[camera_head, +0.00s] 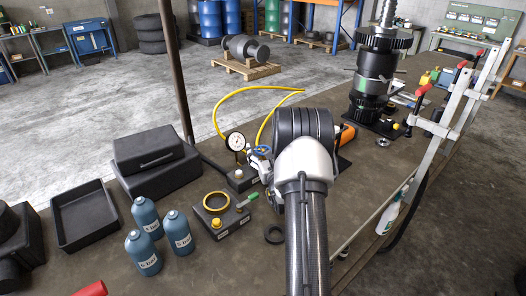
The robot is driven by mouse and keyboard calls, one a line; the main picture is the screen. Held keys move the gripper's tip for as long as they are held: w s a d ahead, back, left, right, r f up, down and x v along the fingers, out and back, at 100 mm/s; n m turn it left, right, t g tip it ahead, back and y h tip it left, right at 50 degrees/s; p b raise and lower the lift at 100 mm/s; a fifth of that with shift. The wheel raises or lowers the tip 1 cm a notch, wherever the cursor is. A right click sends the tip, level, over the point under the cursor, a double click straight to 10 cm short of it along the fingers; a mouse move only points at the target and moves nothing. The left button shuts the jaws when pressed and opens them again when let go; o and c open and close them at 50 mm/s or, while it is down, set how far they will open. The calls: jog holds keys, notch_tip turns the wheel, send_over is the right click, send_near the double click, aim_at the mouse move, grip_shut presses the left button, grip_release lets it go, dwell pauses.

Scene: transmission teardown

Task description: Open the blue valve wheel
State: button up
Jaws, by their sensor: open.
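The small blue valve wheel (261,149) shows in the head view just right of a round white pressure gauge (236,142), on the workbench. Only part of it can be made out. My arm reaches up the middle of the picture, and its pale joint stands close to the right of the wheel. Grey and white parts crowd just below the wheel, and I cannot tell which belong to my wrist and which to the valve. My gripper's fingers cannot be made out, so any contact with the wheel is hidden.
A yellow hose (222,108) loops behind the gauge. Left of my arm are a black box with a brass ring (216,202), several blue bottles (142,252), a black tray (84,218) and a dark case (150,150). A gear assembly (376,75) stands at back right.

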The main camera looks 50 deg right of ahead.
jog(key=shift+w, duration=0.1)
jog(key=shift+c, duration=0.3)
jog(key=c, duration=1)
jog(key=shift+d+n+y, duration=0.15)
jog(key=shift+n+y, duration=0.15)
jog(key=shift+y, duration=0.1)
jog(key=n+t+y+b, duration=0.1)
jog(key=n+y, duration=0.1)
jog(key=shift+t+y, duration=0.4)
jog(key=n+y+b, duration=0.1)
jog(key=n+y, duration=0.1)
jog(key=y, duration=0.1)
jog(key=n+y+b, duration=0.1)
jog(key=n+y, duration=0.1)
jog(key=y, duration=0.2)
jog(key=shift+n+t, duration=0.3)
jog(key=shift+t, duration=0.1)
jog(key=shift+y, duration=0.4)
jog(key=o, duration=1.1)
jog(key=shift+c, duration=0.2)
